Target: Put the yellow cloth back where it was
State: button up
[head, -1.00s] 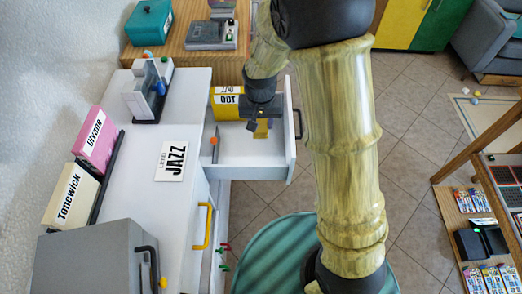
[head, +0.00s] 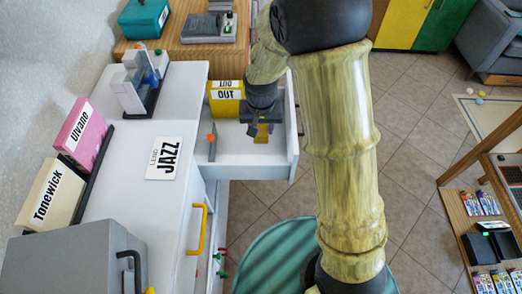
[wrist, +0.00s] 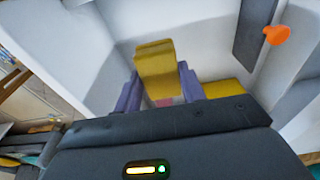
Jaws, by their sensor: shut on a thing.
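The yellow cloth (wrist: 155,62) is between the purple fingers of my gripper (wrist: 161,88) in the wrist view, with its upper part sticking out past the fingertips. In the head view, my gripper (head: 262,130) points down over the open white drawer (head: 270,165), and a small piece of the yellow cloth (head: 261,136) shows at the fingers. My gripper is shut on the cloth. Whether the cloth touches the drawer floor I cannot tell. The lower part of the cloth is partly hidden by the gripper.
A yellow box labelled OUT (head: 226,96) stands at the drawer's back, beside my gripper. A grey object with an orange end (head: 211,140) lies along the drawer's left side. Right of it, the drawer's front floor is bare. A JAZZ card (head: 165,158) lies on the white counter (head: 130,205).

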notch_tip(320, 180, down, 6)
jog(key=shift+r+b, duration=0.1)
jog(key=shift+b, duration=0.4)
jog(key=shift+f+b, duration=0.3)
jog(key=shift+f, duration=1.6)
jog(key=shift+f, duration=0.1)
jog(key=o, duration=1)
jog(key=shift+o, duration=0.2)
